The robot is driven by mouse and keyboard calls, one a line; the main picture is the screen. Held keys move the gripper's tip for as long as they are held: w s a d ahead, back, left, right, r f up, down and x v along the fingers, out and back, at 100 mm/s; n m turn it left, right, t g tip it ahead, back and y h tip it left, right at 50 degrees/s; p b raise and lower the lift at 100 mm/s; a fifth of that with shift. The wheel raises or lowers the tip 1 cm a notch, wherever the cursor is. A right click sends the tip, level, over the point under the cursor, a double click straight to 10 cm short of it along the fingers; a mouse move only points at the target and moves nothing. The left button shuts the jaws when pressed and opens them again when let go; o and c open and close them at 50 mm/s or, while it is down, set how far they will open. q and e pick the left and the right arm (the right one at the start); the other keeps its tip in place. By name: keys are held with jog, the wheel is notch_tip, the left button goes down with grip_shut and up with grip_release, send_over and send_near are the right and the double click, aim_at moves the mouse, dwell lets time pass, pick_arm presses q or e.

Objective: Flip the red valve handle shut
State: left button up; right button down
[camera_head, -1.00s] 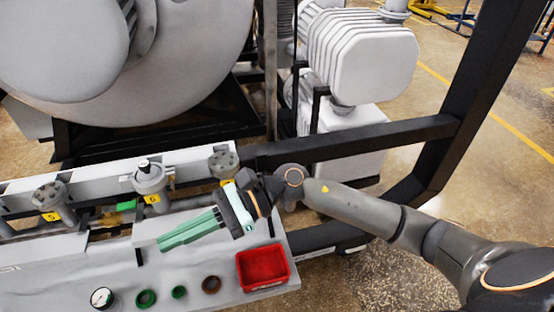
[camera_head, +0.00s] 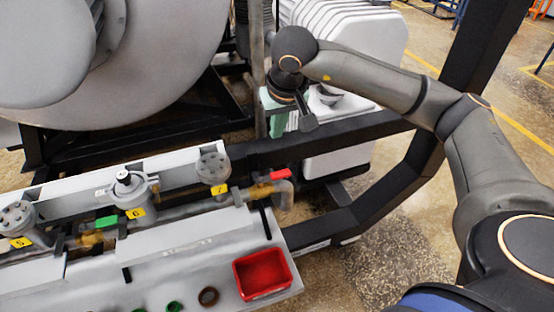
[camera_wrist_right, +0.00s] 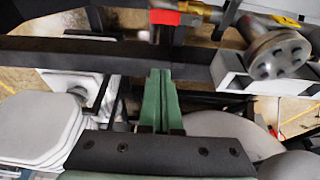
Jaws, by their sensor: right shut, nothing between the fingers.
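The red valve handle (camera_head: 281,174) sits on a brass valve at the right end of the pipe row, beside the yellow tag 7. It also shows in the right wrist view (camera_wrist_right: 164,17), at the top, just beyond the fingertips in the picture. My right gripper (camera_head: 278,128) is raised above and behind the handle, near the black frame bar. Its green fingers (camera_wrist_right: 160,73) are pressed together and empty in the wrist view. I see a gap between the fingers and the handle in the head view. My left gripper is not in view.
A black frame bar (camera_head: 345,135) runs behind the valve. A green handle (camera_head: 107,223) is farther left, by tag 6. A red bin (camera_head: 262,273) and green and brown rings lie on the grey bench (camera_head: 190,262). A flanged port (camera_head: 213,168) stands left of the handle.

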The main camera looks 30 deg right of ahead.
aim_at(273, 176)
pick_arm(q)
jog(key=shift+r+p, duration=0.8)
pick_arm(e)
notch_tip(273, 176, down, 10)
jog(key=shift+s+r, duration=0.25)
jog(key=shift+s, duration=0.1)
jog(key=shift+a, duration=0.15)
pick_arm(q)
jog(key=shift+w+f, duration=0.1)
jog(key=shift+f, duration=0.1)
